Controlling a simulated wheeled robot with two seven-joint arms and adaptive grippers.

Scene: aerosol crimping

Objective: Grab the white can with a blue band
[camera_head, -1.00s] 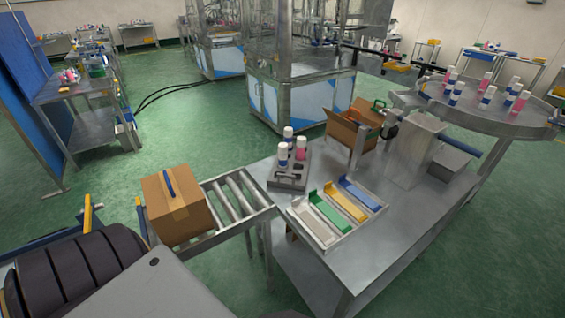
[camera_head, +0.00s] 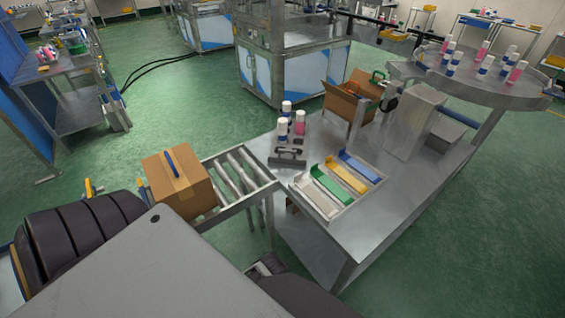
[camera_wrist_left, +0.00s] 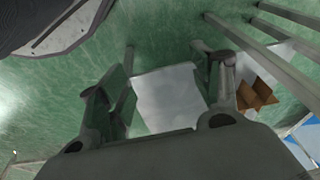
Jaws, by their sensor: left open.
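Two white cans with blue bands, one in front (camera_head: 283,128) and one behind (camera_head: 287,107), stand upright in a grey holder (camera_head: 287,162) on the metal table, beside a pink can with a white top (camera_head: 300,122). More white-and-blue and pink cans stand on the round table (camera_head: 505,92) at the far right. My left gripper (camera_wrist_left: 165,92) is open in the left wrist view, its fingers wide apart, with green floor and a pale flat surface behind them. No can shows between the fingers. My right gripper cannot be made out in either view.
A closed cardboard box (camera_head: 177,183) sits on a roller conveyor (camera_head: 238,176) left of the metal table (camera_head: 345,245). A tray (camera_head: 330,212) with white, green, yellow and blue pieces lies right of the holder. An open carton (camera_head: 347,104) stands behind it.

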